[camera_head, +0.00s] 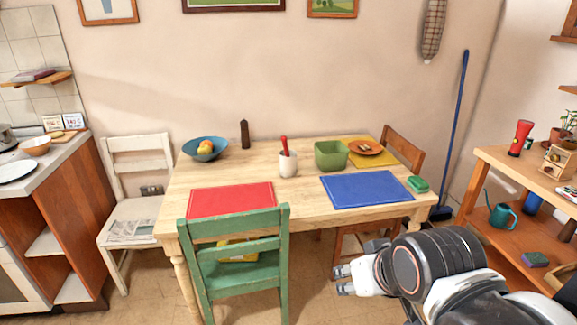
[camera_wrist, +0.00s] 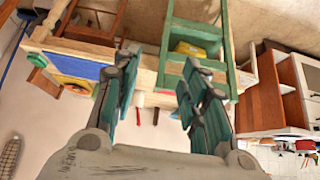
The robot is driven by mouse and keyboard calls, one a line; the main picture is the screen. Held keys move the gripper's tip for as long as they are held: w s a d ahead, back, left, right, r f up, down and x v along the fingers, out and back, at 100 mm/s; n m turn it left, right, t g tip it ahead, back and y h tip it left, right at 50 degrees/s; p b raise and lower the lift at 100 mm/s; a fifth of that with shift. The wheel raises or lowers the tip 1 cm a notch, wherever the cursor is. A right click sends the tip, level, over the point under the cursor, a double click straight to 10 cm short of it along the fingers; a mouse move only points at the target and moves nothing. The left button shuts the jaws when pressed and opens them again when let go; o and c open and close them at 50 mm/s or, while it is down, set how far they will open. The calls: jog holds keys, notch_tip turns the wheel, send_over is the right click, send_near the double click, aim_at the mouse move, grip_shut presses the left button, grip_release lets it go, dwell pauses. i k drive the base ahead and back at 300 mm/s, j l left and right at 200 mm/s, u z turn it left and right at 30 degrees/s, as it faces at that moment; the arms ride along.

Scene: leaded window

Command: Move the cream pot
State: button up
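The cream pot (camera_head: 288,165) stands upright on the wooden table (camera_head: 310,201), near its middle, with a red-handled utensil (camera_head: 284,146) standing in it. In the wrist view, which is upside down, the pot (camera_wrist: 140,100) shows small between my fingers, with the red handle below it. My gripper (camera_head: 343,280) is in front of the table, to the lower right of the pot and well apart from it. In the wrist view my gripper (camera_wrist: 160,62) has its two fingers spread with nothing between them.
A green square container (camera_head: 331,155) stands just right of the pot. A blue bowl with fruit (camera_head: 205,149), a dark mill (camera_head: 245,134), red mat (camera_head: 231,200) and blue mat (camera_head: 366,190) are on the table. A green chair (camera_head: 234,246) stands at the front. Bare tabletop lies around the pot.

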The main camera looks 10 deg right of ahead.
aim_at(287, 165)
jog(key=i+l, duration=0.5)
jog(key=i, duration=0.2)
jog(key=i+l, duration=0.45)
jog(key=i, duration=0.25)
jog(key=i+l, duration=0.5)
jog(key=i, duration=0.2)
jog(key=j+u, duration=0.05)
